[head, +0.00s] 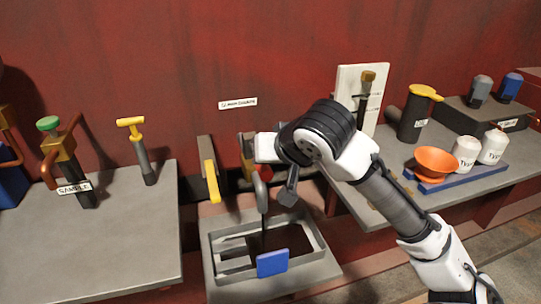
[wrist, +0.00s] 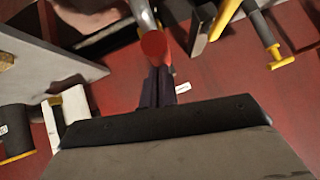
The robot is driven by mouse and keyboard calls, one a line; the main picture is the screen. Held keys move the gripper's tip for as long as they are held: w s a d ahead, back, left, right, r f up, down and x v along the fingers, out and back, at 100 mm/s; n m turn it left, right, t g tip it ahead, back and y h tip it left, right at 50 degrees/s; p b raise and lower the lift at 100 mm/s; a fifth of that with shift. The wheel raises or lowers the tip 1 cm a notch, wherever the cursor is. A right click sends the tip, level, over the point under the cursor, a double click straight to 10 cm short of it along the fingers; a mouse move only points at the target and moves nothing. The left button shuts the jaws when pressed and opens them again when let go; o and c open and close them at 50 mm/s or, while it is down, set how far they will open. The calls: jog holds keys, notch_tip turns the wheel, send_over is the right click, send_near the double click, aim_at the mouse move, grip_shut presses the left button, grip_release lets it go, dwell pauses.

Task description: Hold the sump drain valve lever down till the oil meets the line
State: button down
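A grey lever with a round red end (wrist: 154,45) lies just beyond my fingertips in the wrist view. My gripper (wrist: 157,88) has its two dark fingers together, with nothing visible between them. The fingertips meet or nearly meet the red end; I cannot tell if they press it. In the head view the fingertips are hard to make out beside my wrist. A grey rounded part (head: 261,190) hangs there, with a thin dark strand below it. The strand reaches down into a grey open pan (head: 222,272) with a dark inside. I cannot make out a fill line.
A blue tab (head: 272,262) is at the pan's front. The right bench holds an orange bowl (head: 436,162) and white cups (head: 466,153) on a blue tray.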

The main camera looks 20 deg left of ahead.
jog(key=shift+s+a+f, duration=0.1)
jog(key=shift+s+f, duration=0.05)
jog(key=shift+f, duration=0.1)
dwell(0.6)
